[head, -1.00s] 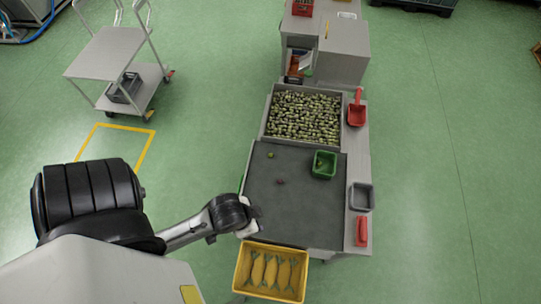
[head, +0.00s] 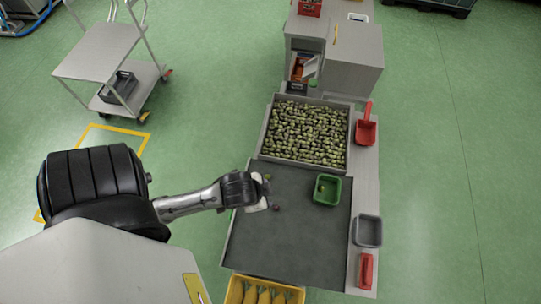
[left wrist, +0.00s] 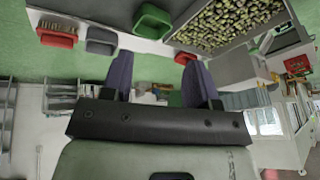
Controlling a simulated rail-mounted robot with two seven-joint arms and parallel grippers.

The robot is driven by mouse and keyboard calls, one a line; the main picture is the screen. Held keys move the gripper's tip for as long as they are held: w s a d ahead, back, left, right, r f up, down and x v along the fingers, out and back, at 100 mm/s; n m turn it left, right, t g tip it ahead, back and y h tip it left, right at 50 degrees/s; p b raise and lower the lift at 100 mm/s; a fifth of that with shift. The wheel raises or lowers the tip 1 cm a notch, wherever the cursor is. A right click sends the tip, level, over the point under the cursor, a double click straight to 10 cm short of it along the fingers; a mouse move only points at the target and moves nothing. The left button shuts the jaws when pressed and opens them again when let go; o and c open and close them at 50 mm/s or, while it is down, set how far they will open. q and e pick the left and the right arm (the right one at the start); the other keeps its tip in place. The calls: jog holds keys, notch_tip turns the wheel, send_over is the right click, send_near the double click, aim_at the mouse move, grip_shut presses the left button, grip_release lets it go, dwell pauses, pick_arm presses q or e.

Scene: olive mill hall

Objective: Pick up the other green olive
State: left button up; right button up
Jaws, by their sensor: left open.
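A green olive (head: 267,177) lies on the dark grey sorting surface (head: 285,245), near its upper left edge. A dark purplish olive (head: 276,207) lies a little below it. My left gripper (head: 263,197) is at the left edge of that surface, beside both olives. Its two fingers (left wrist: 160,78) are apart with nothing between them in the left wrist view. A green bin (head: 335,198) stands to the right with a green olive (head: 322,188) in it. Neither loose olive shows in the left wrist view. My right gripper is out of view.
A tray heaped with olives (head: 308,131) borders the surface at the top. A yellow crate (head: 235,291) stands at the bottom. The surface's lower part is clear.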

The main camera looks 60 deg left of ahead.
pick_arm(q)
jog(key=w+a+f+m+y+b, duration=0.2)
jog(key=w+a+f+m+b, duration=0.2)
jog(key=w+a+f+b, duration=0.55)
jog(key=g+b, duration=0.1)
jog(key=b, duration=0.5)
send_over(267, 176)
notch_tip(267, 176, down, 6)
notch_tip(267, 176, down, 2)
jog(key=s+a+n+g+h+b, duration=0.1)
jog(key=s+a+n, duration=0.1)
jog(key=n, duration=0.1)
jog(key=f+n, duration=0.1)
jog(key=f, duration=0.2)
jog(key=d+f+n+h+b, duration=0.1)
jog(key=f, duration=0.2)
jog(key=w+f+n+h, duration=0.1)
jog(key=f, duration=0.2)
jog(key=shift+d+f+g+b, duration=0.2)
jog(key=shift+d+g+b, duration=0.15)
jog(key=shift+g+b, duration=0.05)
jog(key=shift+w+d+f+b, duration=0.1)
jog(key=shift+w+f+b, duration=0.15)
jog(key=shift+f, duration=1.05)
jog(key=shift+w+d+f+b, duration=0.15)
jog(key=shift+f+b, duration=0.1)
jog(key=shift+f, duration=1.05)
jog(key=shift+a, duration=0.1)
grip_shut()
